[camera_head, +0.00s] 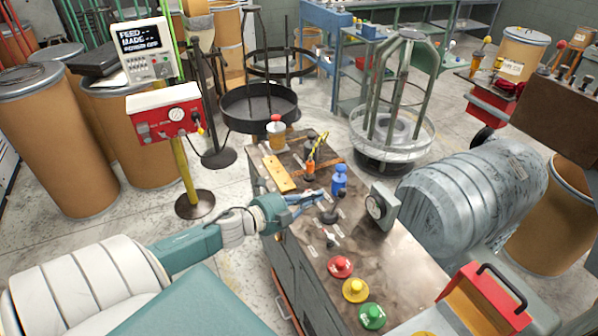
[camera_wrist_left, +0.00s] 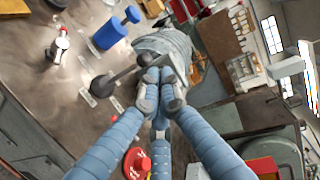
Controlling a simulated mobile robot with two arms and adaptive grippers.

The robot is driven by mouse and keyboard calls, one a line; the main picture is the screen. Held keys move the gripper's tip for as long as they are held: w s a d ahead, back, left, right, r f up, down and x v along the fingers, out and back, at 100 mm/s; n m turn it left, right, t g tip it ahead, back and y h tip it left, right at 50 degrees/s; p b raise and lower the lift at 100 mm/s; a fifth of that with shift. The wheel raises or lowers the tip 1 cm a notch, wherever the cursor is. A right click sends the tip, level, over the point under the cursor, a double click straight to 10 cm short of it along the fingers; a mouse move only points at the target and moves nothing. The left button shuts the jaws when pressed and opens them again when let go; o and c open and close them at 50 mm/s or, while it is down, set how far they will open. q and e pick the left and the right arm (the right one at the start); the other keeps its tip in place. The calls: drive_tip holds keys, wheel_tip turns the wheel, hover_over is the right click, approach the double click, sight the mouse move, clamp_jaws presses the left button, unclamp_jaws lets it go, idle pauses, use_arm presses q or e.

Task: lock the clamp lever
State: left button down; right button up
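A dark lever on a round black base (camera_head: 328,216) stands on the worktable, which I take to be the clamp lever. My left gripper (camera_head: 312,198) reaches in from the left, just above the tabletop beside this lever. In the left wrist view, the blue fingers of the left gripper (camera_wrist_left: 160,84) converge close together at the rod's end. Whether they grip it is unclear. My right gripper is out of view.
A blue cylinder (camera_head: 339,181) with a knob stands just behind the lever. A gauge block (camera_head: 381,206) is to the right. Red (camera_head: 340,266), yellow (camera_head: 355,290) and green (camera_head: 372,316) buttons sit at the front. The worktable (camera_head: 400,262) has bare room near the buttons.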

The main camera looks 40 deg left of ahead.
use_arm(q)
drive_tip(key=s+r, duration=0.1)
drive_tip(key=s, duration=0.1)
drive_tip(key=s+a+r, duration=0.1)
drive_tip(key=s, duration=0.1)
drive_tip(key=shift+s+r, duration=0.1)
drive_tip(key=shift+r, duration=0.2)
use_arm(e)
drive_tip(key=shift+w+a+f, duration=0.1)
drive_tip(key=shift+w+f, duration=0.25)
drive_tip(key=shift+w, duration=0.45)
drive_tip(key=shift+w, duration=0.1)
